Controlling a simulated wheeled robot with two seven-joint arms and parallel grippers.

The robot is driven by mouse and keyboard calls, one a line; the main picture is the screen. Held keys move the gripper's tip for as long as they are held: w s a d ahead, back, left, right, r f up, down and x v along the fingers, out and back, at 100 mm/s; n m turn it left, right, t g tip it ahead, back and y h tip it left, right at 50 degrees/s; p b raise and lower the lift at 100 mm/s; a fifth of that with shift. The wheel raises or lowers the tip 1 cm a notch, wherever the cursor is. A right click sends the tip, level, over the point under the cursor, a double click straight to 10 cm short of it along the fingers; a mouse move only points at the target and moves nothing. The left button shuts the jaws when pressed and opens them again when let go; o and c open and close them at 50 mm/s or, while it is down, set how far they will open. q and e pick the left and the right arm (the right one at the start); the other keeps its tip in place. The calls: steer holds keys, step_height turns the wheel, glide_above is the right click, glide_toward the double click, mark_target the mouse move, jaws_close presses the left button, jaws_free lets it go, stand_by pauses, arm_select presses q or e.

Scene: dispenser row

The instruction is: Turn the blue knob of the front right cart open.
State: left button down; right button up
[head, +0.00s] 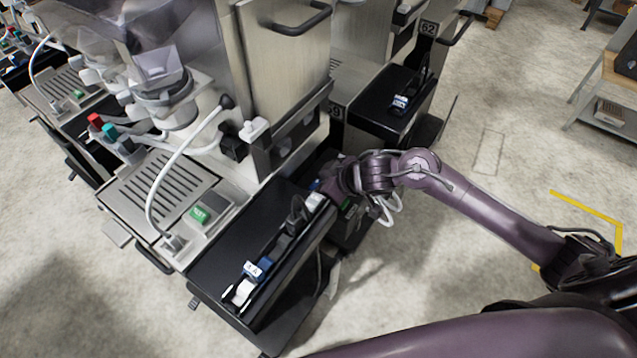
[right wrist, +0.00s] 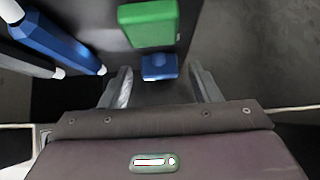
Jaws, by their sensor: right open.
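In the right wrist view a small blue knob (right wrist: 160,67) sits just below a green block (right wrist: 147,25). My right gripper (right wrist: 162,88) is open, one finger on each side of the space in front of the knob. The fingers do not visibly touch it. In the head view my right gripper (head: 326,189) reaches in from the right to the far end of the near cart's black top (head: 222,262). The gripper and wrist hide most of that end, and the knob is not clear there. My left gripper is not in view.
A blue-and-white item (head: 250,268) lies at the near end of the black top. A steel cabinet (head: 283,60) rises behind it. Another black-topped cart (head: 385,95) stands farther back. A blue bar (right wrist: 55,42) is left of the knob. Open floor lies to the right.

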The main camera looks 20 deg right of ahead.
steer(key=c, duration=1)
